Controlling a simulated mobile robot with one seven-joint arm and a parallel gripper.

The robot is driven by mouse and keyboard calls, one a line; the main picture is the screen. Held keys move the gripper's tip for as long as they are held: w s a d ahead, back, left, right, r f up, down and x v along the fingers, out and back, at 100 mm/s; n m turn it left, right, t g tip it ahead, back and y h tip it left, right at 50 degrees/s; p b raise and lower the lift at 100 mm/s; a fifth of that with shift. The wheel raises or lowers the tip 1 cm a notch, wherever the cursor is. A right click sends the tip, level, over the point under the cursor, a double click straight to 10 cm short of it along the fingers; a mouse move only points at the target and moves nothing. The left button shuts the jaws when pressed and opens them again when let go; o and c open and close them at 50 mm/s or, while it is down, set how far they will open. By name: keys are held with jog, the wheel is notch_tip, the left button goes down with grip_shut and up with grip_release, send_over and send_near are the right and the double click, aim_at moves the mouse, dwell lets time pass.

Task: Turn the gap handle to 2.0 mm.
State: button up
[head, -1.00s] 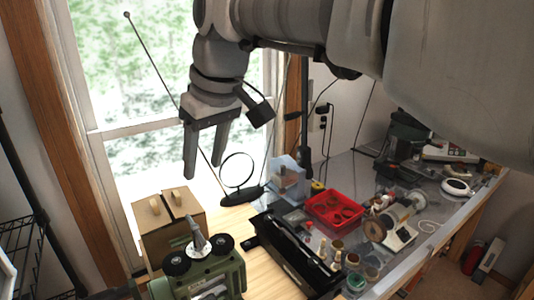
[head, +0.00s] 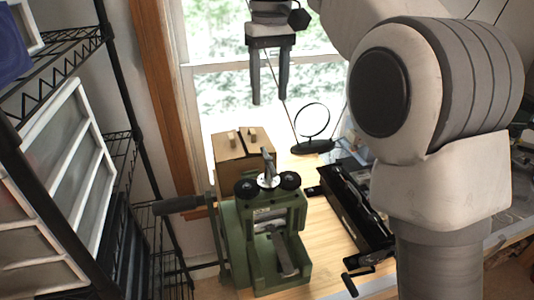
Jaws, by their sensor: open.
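A green rolling mill (head: 272,235) stands on the wooden bench in the head view. On its top is a silver upright handle (head: 267,168), which looks like the gap handle, between two black round knobs. Any gap scale is too small to read. A crank with a dark grip (head: 179,204) sticks out to the mill's left. My gripper (head: 269,95) points down with its two fingers apart and empty. It appears above and apart from the handle, in front of the window.
A cardboard box (head: 228,147) with two wooden pegs is behind the mill. A ring on a black stand (head: 313,128) and a long black tool (head: 355,208) are to the right. A wire shelf (head: 125,150) stands at the left. My arm hides the bench's right part.

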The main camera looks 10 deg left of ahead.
aim_at(269, 158)
notch_tip(269, 158, down, 15)
jog(key=shift+r+b, duration=0.1)
jog(key=shift+b, duration=0.7)
grip_shut()
